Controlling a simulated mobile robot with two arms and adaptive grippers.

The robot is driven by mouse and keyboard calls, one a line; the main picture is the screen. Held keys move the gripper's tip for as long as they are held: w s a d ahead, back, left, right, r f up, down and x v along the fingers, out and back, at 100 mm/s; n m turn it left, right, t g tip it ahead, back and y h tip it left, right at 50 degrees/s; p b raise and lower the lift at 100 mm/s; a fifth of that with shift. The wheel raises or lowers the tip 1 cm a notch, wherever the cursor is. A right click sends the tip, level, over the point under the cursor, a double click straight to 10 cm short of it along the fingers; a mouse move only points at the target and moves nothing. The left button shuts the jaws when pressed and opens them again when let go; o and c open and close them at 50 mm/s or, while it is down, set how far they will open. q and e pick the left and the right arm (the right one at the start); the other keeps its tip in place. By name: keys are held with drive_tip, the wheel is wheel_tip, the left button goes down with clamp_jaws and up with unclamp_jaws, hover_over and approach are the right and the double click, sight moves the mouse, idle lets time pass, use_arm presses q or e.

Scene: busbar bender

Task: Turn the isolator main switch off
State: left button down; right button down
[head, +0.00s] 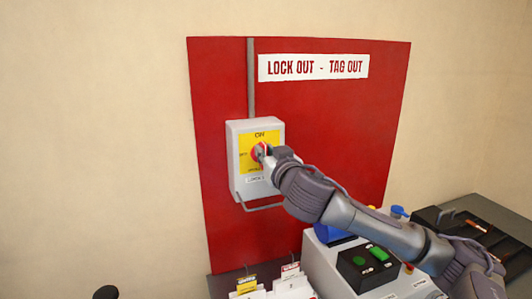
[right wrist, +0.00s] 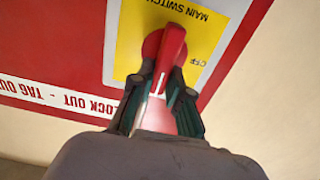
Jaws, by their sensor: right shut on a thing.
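The isolator main switch is a light grey box (head: 236,176) on a red wall board, with a yellow label plate (head: 266,135) and a red rotary handle (head: 257,152). My right gripper (head: 264,154) is at the handle and mostly covers it in the head view. In the right wrist view the red handle (right wrist: 171,45) sits between the two fingers of my right gripper (right wrist: 164,88), which are shut on it. The words MAIN SWITCH and OFF show upside down on the plate there. The handle's exact setting is hard to tell. My left gripper does not show.
A red board (head: 330,140) carries a LOCK OUT - TAG OUT sign (head: 314,67). Below, a grey machine with a black control panel (head: 366,263) and green buttons stands under my right arm. Tags in a holder (head: 247,285) stand left of it. The wall to the left is clear.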

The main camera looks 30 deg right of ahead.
drive_tip(key=shift+w+a+f+n+p, duration=0.1)
drive_tip(key=shift+a+f+n+p, duration=0.15)
drive_tip(key=shift+n+p, duration=1.85)
drive_tip(key=shift+w+a+f+n+p, duration=0.1)
drive_tip(key=shift+a+f+n+p, duration=0.2)
drive_tip(key=shift+n, duration=3.45)
drive_tip(key=shift+a+f+n+p, duration=0.25)
drive_tip(key=shift+n+p, duration=0.9)
drive_tip(key=shift+n, duration=1.8)
drive_tip(key=c, duration=1.1)
unclamp_jaws()
drive_tip(key=shift+f, duration=0.1)
drive_tip(key=shift+s, duration=0.1)
